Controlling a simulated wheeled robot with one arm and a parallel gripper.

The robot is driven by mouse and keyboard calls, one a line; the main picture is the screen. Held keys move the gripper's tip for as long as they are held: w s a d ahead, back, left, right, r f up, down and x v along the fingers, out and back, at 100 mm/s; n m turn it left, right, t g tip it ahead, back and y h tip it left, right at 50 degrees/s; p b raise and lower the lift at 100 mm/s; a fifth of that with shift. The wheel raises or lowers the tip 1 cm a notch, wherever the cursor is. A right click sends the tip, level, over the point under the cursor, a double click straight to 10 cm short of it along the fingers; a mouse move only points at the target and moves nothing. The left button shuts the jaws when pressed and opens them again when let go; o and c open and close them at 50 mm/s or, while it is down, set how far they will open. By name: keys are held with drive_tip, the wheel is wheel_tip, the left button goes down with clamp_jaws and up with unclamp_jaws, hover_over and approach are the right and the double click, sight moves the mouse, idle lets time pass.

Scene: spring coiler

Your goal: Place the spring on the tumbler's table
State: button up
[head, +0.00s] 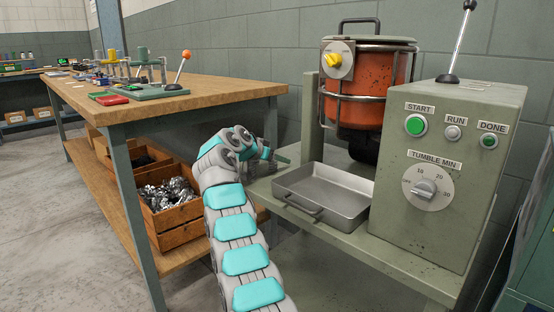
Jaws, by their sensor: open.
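The tumbler has an orange drum (355,112) in a metal cage at the back right. It stands on the tumbler's table (408,266), a grey-green stand. My gripper (285,157) is small in view, over the back left part of that table, left of the drum. It is open. I cannot make out a spring at it or on the bare table near it; my wrist and arm hide part of that area.
A metal tray (328,190) takes up the table's middle. The control box (450,165) with buttons, dial and lever fills its right side. A wooden workbench (200,97) stands at the left, with a crate of metal parts (176,225) below. Little bare tabletop shows.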

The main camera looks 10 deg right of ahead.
sight(255, 162)
drive_tip(key=v, duration=1.1)
drive_tip(key=shift+s+a+r, duration=0.15)
drive_tip(key=shift+s+a, duration=0.05)
drive_tip(key=shift+s+a+r, duration=0.1)
drive_tip(key=shift+a, duration=0.05)
drive_tip(key=shift+s+a, duration=0.1)
